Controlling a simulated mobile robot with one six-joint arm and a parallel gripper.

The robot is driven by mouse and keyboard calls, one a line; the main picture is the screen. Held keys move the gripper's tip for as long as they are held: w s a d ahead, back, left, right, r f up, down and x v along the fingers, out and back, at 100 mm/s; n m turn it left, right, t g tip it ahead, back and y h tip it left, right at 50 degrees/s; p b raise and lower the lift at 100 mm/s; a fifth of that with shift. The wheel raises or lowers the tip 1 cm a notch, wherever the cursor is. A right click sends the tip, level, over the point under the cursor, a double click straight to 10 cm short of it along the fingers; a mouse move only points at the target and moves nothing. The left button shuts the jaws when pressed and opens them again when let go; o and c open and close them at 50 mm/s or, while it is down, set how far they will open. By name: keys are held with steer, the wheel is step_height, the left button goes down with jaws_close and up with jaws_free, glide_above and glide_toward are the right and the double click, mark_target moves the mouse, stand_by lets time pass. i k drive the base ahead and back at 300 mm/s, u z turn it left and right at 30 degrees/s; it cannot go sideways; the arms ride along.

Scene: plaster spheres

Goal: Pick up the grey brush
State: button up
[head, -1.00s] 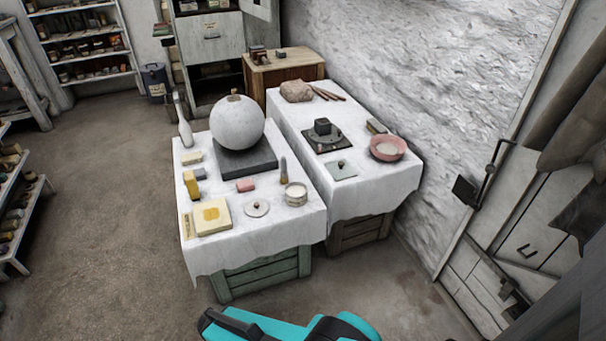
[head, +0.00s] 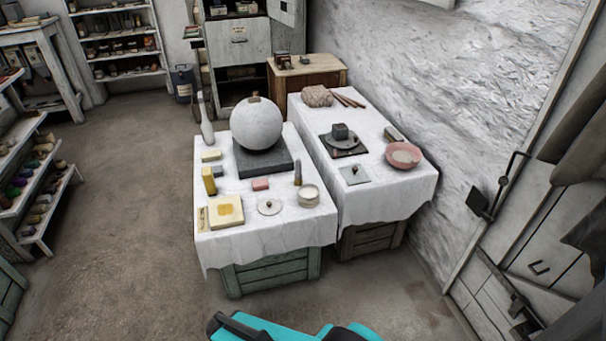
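I cannot tell for sure which thing is the grey brush. A small grey and brown block (head: 394,134), possibly a brush, lies behind the pink bowl (head: 403,155) on the right table (head: 385,205). A slim grey upright piece (head: 298,171) stands behind a white tub (head: 308,195) on the left table (head: 265,238). A small blue-grey block (head: 218,171) lies left of the dark plinth. My teal arm shows at the bottom edge; my gripper is not in view.
A large white sphere (head: 256,124) stands on a dark plinth (head: 264,162) on the left table. A white bottle (head: 206,119) stands behind it, left. Shelves (head: 38,190) line the left side. The floor (head: 130,215) left of the tables is clear.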

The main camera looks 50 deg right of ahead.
mark_target(298, 181)
steer(key=u, duration=0.1)
steer(key=i, duration=0.95)
steer(key=z, duration=0.1)
